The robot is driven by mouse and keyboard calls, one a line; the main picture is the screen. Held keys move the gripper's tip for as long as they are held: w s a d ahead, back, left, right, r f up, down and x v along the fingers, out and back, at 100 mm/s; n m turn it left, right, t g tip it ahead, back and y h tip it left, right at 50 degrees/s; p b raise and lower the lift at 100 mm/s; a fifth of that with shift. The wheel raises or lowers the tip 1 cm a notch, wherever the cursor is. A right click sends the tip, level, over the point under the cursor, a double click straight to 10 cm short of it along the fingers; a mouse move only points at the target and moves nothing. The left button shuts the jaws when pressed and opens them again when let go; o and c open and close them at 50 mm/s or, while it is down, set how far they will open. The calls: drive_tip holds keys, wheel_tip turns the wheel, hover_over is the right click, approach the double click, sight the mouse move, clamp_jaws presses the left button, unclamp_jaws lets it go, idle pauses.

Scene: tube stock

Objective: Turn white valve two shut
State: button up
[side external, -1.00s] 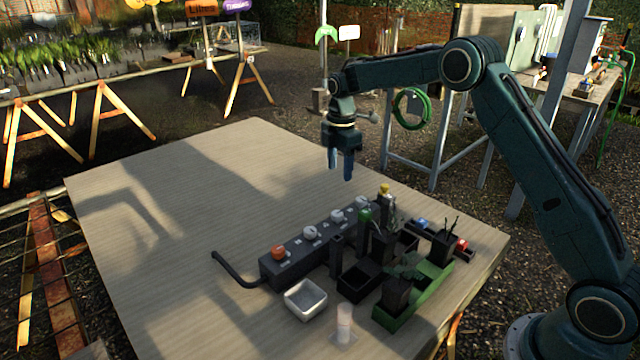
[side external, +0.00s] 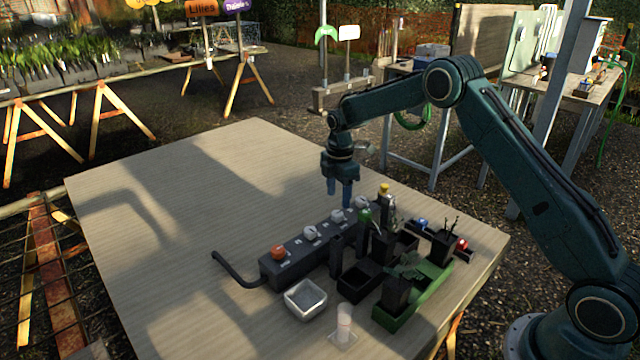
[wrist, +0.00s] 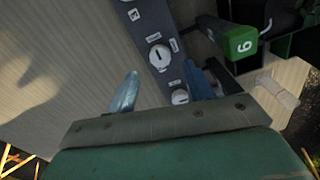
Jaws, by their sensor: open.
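A dark valve block (side external: 290,262) lies on the table, with one orange knob (side external: 278,253) and several white knobs in a row. The white knobs are one beside the orange (side external: 310,233), a middle one (side external: 337,216) and a far one (side external: 361,203). I cannot read which is valve two. My gripper (side external: 339,197) points down, open and empty, just above the middle white knob. In the wrist view, one white knob (wrist: 159,55) shows its slot mark beyond the fingertips, and another (wrist: 180,97) shows between the fingers, partly hidden by the gripper body.
Black holders and a green tray (side external: 392,322) stand close to the right of the block, with upright bottles between. A white dish (side external: 305,300) and a clear tube stand (side external: 343,328) are in front. A black hose (side external: 232,272) leaves the block's left end. The table's left side is clear.

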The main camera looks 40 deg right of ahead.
sight(338, 213)
drive_tip(key=shift+f, duration=2.85)
drive_tip(key=c, duration=1)
